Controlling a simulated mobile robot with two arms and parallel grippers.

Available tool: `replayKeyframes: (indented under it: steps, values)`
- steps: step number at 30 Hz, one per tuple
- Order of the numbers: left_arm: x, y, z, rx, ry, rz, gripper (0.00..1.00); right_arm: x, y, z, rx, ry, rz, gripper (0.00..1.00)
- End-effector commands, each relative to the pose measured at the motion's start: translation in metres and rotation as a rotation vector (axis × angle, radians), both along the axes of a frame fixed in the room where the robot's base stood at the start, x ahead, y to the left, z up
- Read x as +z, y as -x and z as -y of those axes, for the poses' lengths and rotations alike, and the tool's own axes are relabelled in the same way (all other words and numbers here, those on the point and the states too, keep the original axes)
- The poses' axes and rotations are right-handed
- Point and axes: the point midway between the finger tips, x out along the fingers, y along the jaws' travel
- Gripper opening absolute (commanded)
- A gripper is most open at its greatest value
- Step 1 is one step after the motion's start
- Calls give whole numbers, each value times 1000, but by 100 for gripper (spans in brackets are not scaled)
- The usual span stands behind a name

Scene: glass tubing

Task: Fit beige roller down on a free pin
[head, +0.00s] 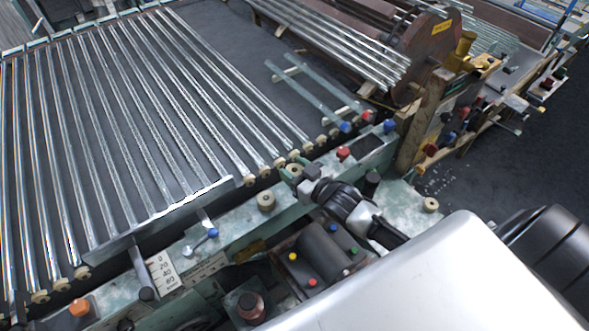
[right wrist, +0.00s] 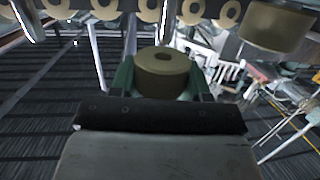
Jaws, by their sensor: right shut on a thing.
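My right gripper (head: 294,172) reaches over the pale green rail at the end of the glass tubes. In the right wrist view its two green fingers (right wrist: 163,80) are shut on a beige roller (right wrist: 162,84), with the roller's centre hole showing on top. A row of beige rollers (head: 251,180) lies along the tube ends. I cannot make out a bare pin. My left gripper is not in view.
Long glass tubes (head: 130,110) lie side by side at the left. A blue-knobbed lever (head: 212,233), a red knob (head: 344,152) and an orange knob (head: 79,307) stand along the rail. A control box with coloured buttons (head: 313,282) sits just in front of it.

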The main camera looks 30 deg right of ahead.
Motion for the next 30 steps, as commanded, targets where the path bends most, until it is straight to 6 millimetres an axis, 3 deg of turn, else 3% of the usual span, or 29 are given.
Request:
replayKeyframes:
  steps: [30]
  values:
    - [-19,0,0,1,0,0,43,-26,0,0,0,0,1,24]
